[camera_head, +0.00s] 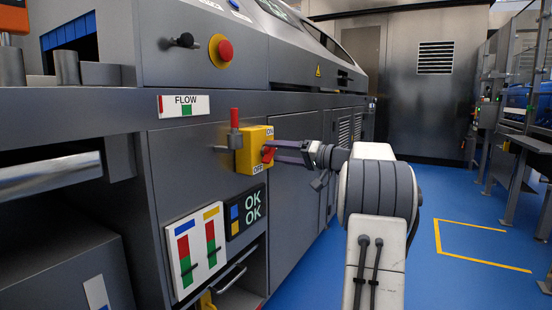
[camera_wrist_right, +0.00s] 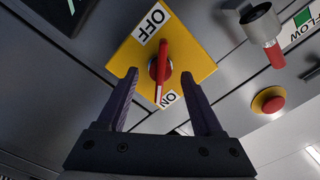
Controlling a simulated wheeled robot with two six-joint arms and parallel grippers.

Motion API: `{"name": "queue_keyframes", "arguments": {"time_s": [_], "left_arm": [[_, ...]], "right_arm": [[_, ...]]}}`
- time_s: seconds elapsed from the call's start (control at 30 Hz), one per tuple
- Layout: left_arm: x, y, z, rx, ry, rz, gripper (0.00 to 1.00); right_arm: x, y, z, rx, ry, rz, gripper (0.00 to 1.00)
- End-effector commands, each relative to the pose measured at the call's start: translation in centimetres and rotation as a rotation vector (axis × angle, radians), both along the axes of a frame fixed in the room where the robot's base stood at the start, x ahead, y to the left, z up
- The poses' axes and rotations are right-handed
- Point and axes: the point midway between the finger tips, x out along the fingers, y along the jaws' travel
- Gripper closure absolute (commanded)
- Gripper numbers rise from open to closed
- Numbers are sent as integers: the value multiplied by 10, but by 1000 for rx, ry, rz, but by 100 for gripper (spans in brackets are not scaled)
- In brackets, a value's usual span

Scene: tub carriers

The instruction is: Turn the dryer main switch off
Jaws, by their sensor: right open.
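The dryer main switch is a yellow box (camera_head: 254,150) on the grey machine front, with ON and OFF labels and a red handle (camera_head: 268,154). In the right wrist view the yellow plate (camera_wrist_right: 190,62) and red handle (camera_wrist_right: 160,66) are seen close up. The long handle lies roughly along the line between the labels, with one end beside ON. My right gripper (camera_head: 277,152) is at the switch, open; its two dark fingers (camera_wrist_right: 161,88) stand on either side of the handle's ON end, with gaps on both sides. My left gripper is not in view.
A red-handled lever (camera_head: 235,128) stands just left of the switch box. A red emergency button (camera_head: 221,50) sits above, with a FLOW sign (camera_head: 184,105) between. An OK display (camera_head: 246,211) is below. Blue floor (camera_head: 455,215) is open at right.

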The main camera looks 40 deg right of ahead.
Motion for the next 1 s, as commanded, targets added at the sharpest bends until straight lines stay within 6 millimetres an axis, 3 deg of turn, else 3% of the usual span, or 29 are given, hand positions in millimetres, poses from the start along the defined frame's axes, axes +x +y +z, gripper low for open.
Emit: {"name": "queue_keyframes", "arguments": {"time_s": [0.4, 0.57, 0.6, 1.0], "left_arm": [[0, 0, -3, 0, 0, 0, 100], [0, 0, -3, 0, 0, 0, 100], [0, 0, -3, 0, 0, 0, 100], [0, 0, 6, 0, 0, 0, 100]], "right_arm": [[9, 4, 0, 0, 0, 0, 32], [9, 4, 0, 0, 0, 0, 93], [9, 4, 0, 0, 0, 0, 100], [9, 4, 2, 72, 30, 0, 100]]}}
